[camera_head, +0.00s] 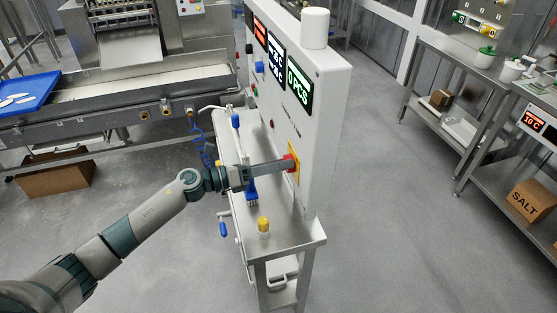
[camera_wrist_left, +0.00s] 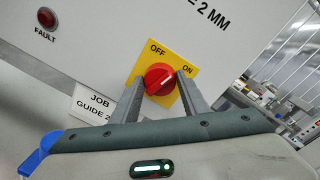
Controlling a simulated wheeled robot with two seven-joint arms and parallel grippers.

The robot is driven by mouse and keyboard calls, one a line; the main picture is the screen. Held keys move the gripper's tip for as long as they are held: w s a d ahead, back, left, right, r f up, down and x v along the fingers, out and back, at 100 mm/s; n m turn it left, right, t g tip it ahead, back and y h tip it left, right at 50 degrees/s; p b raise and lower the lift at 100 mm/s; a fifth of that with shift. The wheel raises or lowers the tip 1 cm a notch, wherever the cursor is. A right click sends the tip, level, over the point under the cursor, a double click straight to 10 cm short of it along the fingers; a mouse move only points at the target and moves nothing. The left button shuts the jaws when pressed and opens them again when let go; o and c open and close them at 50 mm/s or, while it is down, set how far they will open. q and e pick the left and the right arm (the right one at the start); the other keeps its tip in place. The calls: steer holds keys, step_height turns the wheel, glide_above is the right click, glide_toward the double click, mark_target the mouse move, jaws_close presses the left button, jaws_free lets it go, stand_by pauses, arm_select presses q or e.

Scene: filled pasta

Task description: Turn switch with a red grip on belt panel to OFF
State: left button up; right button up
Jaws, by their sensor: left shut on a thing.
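The switch with a red grip (camera_wrist_left: 160,79) sits on a yellow plate (camera_wrist_left: 185,60) on the white belt panel (camera_head: 318,140). The plate reads OFF at its upper left and ON at its right in the left wrist view. The grip's pale line slants toward the upper right, nearer the ON side. My left gripper (camera_head: 284,164) reaches the panel from the left and is shut on the red grip, one finger on each side. In the head view the gripper partly hides the switch. My right gripper is not in view.
A red FAULT lamp (camera_wrist_left: 46,17) and a JOB GUIDE label (camera_wrist_left: 93,103) are near the switch. Below the panel, a steel stand (camera_head: 287,240) holds a yellow-capped bottle (camera_head: 263,225). A blue-handled tool (camera_head: 236,120) stands behind my gripper.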

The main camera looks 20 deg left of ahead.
arm_select(q)
steer(key=shift+w+a+n+g+p, duration=0.1)
steer(key=shift+n+g+p, duration=0.15)
steer(key=shift+n+p, duration=2)
steer(key=shift+a+n+g+p, duration=0.2)
steer(key=shift+n+p, duration=0.65)
steer(key=shift+n, duration=2.7)
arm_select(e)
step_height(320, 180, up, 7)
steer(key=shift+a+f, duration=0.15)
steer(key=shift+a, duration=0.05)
arm_select(q)
steer(key=shift+d, duration=0.15)
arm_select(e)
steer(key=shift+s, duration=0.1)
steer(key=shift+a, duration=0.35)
arm_select(q)
steer(key=o, duration=1)
steer(key=shift+f, duration=0.1)
steer(key=shift+o, duration=0.2)
